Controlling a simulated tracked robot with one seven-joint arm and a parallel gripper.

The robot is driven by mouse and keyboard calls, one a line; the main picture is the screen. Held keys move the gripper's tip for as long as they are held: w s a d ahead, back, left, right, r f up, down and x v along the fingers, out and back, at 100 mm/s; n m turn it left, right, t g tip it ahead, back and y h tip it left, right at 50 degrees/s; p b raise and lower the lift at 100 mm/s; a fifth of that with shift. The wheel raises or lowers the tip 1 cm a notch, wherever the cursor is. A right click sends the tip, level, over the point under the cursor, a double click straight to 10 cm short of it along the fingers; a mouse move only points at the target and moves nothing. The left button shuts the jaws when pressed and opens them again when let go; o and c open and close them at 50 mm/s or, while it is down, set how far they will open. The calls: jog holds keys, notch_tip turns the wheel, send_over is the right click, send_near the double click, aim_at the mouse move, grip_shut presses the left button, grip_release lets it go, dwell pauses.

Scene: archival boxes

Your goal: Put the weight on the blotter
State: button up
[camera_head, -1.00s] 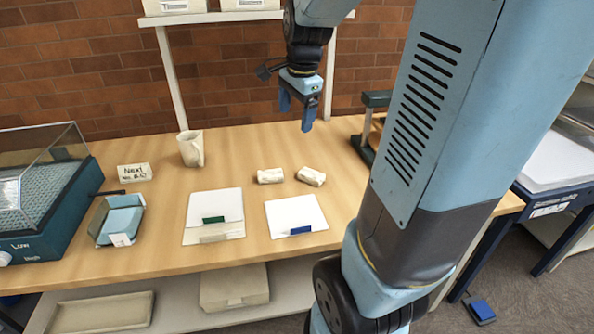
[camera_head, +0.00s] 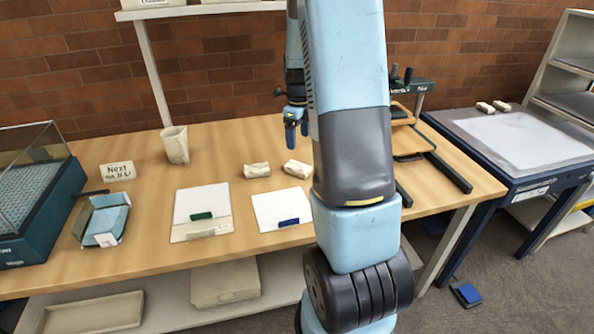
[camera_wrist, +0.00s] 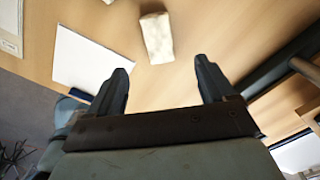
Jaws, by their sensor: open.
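Two pale cloth-like blocks, apparently the weights, lie on the wooden table: a left one (camera_head: 257,170) and a right one (camera_head: 297,169). One such weight (camera_wrist: 157,38) shows in the wrist view, beyond and between my fingertips. My gripper (camera_head: 297,128) is open and empty above the table, behind the right weight in the head view. Its two fingers stand apart in the wrist view (camera_wrist: 162,68). A large white pad (camera_head: 522,138), possibly the blotter, lies on the blue-framed table at the right. My arm partly covers the area beside the right weight.
A white folder with a green label (camera_head: 202,207) and a white sheet with a blue label (camera_head: 280,205) lie in front of the weights. A beige jug (camera_head: 175,145) stands at the back. A dark-railed press (camera_head: 432,165) is to the right. Two pale blocks (camera_head: 493,106) lie behind the pad.

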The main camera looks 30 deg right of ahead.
aim_at(298, 165)
notch_tip(298, 165, down, 12)
jog(key=shift+a+r, duration=0.1)
dwell(0.5)
jog(key=c, duration=1.5)
jog(key=shift+r, duration=0.2)
